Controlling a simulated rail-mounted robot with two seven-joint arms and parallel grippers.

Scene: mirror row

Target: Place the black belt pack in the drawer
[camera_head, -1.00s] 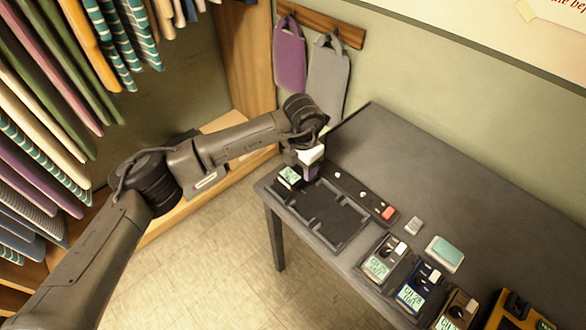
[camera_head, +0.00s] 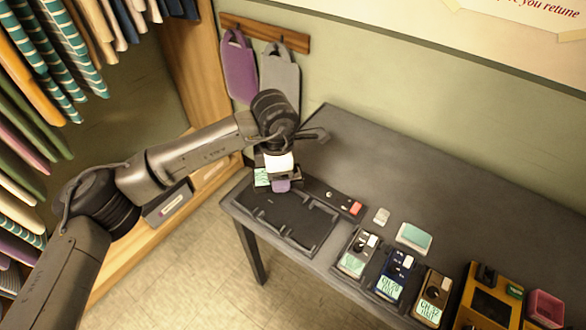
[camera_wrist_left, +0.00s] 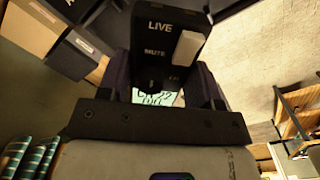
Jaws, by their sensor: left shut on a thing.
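My left gripper (camera_head: 278,180) is shut on the black belt pack and holds it just above the back left part of a black tray (camera_head: 290,245) on the table. The pack's pale green screen (camera_head: 262,177) shows beside the fingers; the rest is mostly hidden. In the left wrist view the black belt pack (camera_wrist_left: 160,45), marked LIVE and MUTE with a pale switch, sits between the fingers (camera_wrist_left: 165,85). A dark drawer-like box (camera_head: 166,207) with a white label is low at the wardrobe's base; I cannot tell whether it is open. My right gripper is not in view.
Belt packs in grey (camera_head: 357,252), blue (camera_head: 396,273) and tan (camera_head: 432,297) stand right of the tray, near a yellow device (camera_head: 490,300). A strip with a red button (camera_head: 355,208) lies behind the tray. The table's back is clear. Clothes hang at left.

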